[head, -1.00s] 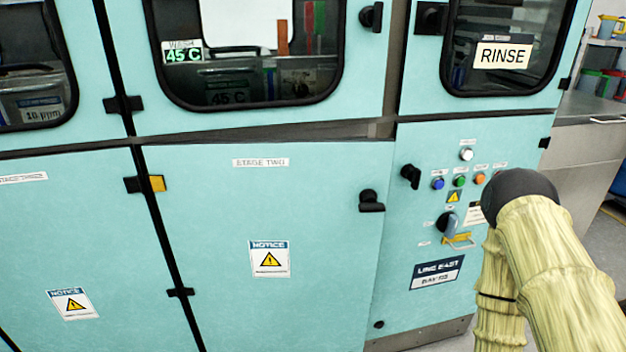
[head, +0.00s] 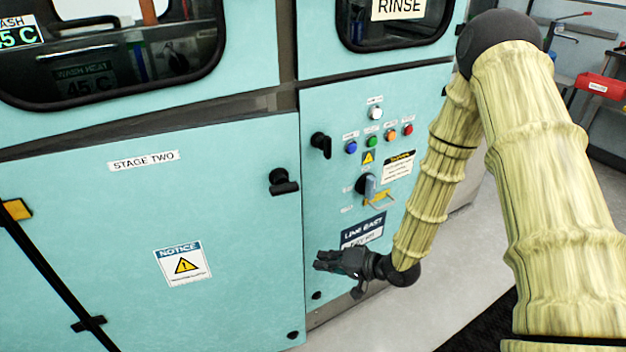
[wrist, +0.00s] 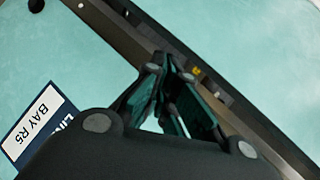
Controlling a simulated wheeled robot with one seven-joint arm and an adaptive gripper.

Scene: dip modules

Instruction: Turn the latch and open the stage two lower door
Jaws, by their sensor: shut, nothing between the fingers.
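The gripper is shut and empty. In the wrist view the fingers (wrist: 175,85) come together in front of a dark seam; the latch is not visible there.
The control panel (head: 350,230) right of the door has coloured buttons, a rotary switch (head: 366,186) and another black latch (head: 321,145). Upper doors with windows are above. Open floor (head: 400,318) lies at the lower right.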

